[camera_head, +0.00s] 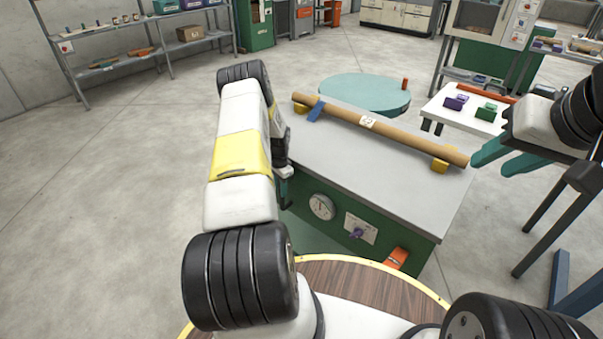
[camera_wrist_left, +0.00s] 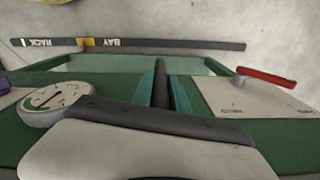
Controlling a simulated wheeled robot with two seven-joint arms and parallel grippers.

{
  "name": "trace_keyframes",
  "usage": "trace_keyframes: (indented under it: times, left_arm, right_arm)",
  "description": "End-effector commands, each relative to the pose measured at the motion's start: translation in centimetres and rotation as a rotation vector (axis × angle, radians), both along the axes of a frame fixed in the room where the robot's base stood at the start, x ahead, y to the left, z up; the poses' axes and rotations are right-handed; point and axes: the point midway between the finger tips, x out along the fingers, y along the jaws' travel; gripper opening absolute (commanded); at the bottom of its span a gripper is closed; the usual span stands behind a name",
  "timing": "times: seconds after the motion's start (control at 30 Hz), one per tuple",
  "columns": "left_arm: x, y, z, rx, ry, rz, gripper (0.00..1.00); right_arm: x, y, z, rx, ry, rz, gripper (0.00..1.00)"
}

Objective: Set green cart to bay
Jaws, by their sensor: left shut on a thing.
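The green cart is probably the green cabinet (camera_head: 400,252) with the grey top, in the middle of the head view. Its front carries a round gauge (camera_head: 321,207) and a plate with a purple knob (camera_head: 356,232). In the left wrist view my left gripper (camera_wrist_left: 165,88) has its teal fingers closed around a dark bar (camera_wrist_left: 161,72) in front of the green front. Beyond it, a dark strip (camera_wrist_left: 180,44) bears upside-down RACK and BAY labels, with a yellow marker (camera_wrist_left: 86,43) between them. My left arm hides this in the head view. My right gripper (camera_head: 505,158) is open and empty at right.
A cardboard tube (camera_head: 395,133) lies on yellow supports across the cabinet top. A red lever (camera_wrist_left: 267,76) stands on a pale plate right of my left fingers. A teal round table (camera_head: 365,92) and a white table (camera_head: 452,117) stand behind. Floor at left is clear.

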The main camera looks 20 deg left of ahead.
Motion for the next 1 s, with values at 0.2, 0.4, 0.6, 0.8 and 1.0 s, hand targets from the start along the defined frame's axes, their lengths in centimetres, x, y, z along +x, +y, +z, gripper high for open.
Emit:
trace_keyframes:
  times: [0.2,0.4,0.6,0.8,1.0]
  left_arm:
    - [0.2,0.2,0.1,0.001,-0.002,-0.001,0.0]
    - [0.2,0.2,0.1,0.001,-0.002,-0.001,0.22]
    - [0.1,0.2,0.1,0.0,-0.001,-0.001,0.41]
    - [0.1,0.1,0.1,0.0,0.0,-0.001,0.41]
    - [0.2,0.2,2.3,0.001,-0.003,-0.001,0.41]
  right_arm:
    - [0.0,0.0,0.0,0.0,0.0,0.0,0.36]
    - [0.0,0.0,0.0,0.0,0.0,0.0,0.36]
    - [0.0,0.0,0.0,0.0,0.0,0.0,0.36]
    - [0.0,0.0,0.0,0.0,0.0,0.0,0.36]
    - [0.0,0.0,0.0,0.0,0.0,0.0,0.36]
